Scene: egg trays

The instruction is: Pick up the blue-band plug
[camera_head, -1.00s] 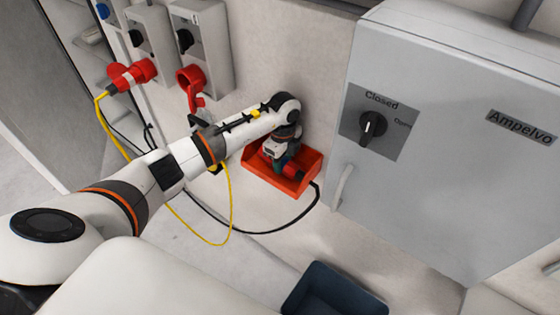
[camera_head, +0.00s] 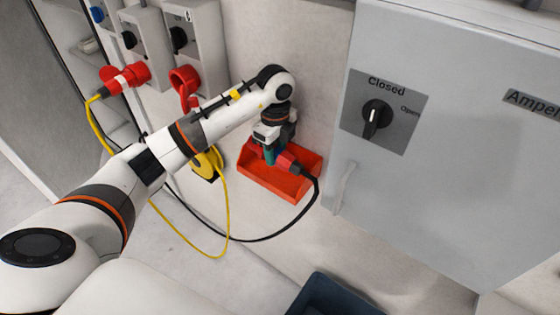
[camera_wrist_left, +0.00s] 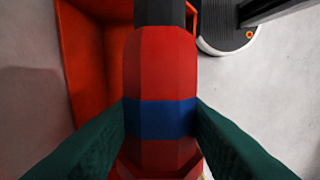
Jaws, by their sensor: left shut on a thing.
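The blue-band plug is a red plug with a blue band around it; it fills the middle of the left wrist view (camera_wrist_left: 160,75). In the head view the red plug (camera_head: 286,160) shows at the left gripper, over the red tray, with a black cable running from it. My left gripper (camera_head: 269,158) is shut on the plug; in the left wrist view its green fingers press on both sides of the blue band. The far part of the plug is partly hidden by the gripper in the head view. My right gripper is not in view.
The red tray (camera_head: 245,180) sits against the wall beside a grey cabinet (camera_head: 440,200) whose switch (camera_head: 376,119) points to Closed. A yellow-cabled red plug (camera_head: 124,78) and an open red socket (camera_head: 185,79) are at upper left. A dark blue bin (camera_head: 335,297) stands low.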

